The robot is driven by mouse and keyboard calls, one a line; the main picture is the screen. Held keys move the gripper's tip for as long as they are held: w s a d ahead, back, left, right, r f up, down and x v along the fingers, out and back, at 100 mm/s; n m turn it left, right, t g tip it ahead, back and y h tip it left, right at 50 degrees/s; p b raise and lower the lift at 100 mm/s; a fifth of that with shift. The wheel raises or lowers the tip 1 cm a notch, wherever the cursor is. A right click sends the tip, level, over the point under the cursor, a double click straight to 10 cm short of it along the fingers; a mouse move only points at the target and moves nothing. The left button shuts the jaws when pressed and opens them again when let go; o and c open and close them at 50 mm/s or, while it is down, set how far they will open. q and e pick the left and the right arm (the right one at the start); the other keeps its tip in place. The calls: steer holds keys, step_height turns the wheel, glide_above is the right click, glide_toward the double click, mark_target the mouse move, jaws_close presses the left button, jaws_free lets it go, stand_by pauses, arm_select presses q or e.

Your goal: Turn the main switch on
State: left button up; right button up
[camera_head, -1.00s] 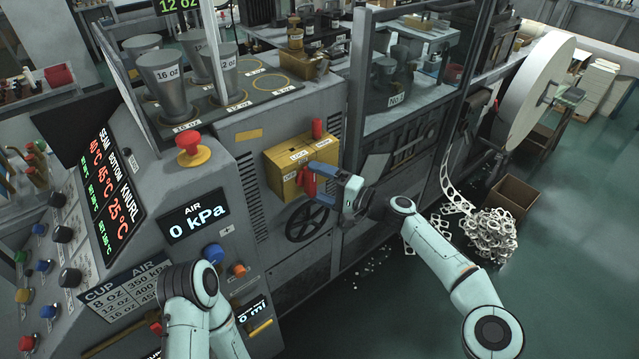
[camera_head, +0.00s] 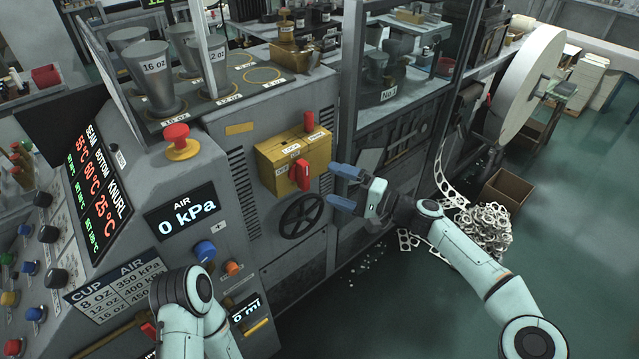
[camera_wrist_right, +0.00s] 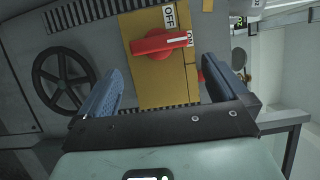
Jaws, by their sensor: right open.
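The main switch is a red rotary handle (camera_head: 302,175) on the front of a yellow box (camera_head: 270,168) on the machine's side. In the right wrist view the handle (camera_wrist_right: 160,42) lies crosswise, its white mark at the ON label (camera_wrist_right: 189,40); the OFF label (camera_wrist_right: 170,17) is above it. In the head view the handle stands upright. My right gripper (camera_head: 337,187) is open and empty, just right of the box and apart from the handle. Its two blue fingers frame the box in the wrist view. My left gripper is not in view; only my left arm shows.
A dark handwheel (camera_head: 302,215) sits below the box. A red emergency button (camera_head: 177,132) and an air display (camera_head: 181,210) reading 0 kPa are to the left. Paper scrap (camera_head: 483,228) is piled on the floor at right. Open floor lies around my right arm.

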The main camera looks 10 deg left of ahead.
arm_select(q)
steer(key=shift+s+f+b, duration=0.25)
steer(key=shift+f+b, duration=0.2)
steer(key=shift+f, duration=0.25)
arm_select(e)
steer(key=v, duration=0.6)
steer(key=shift+d, duration=0.2)
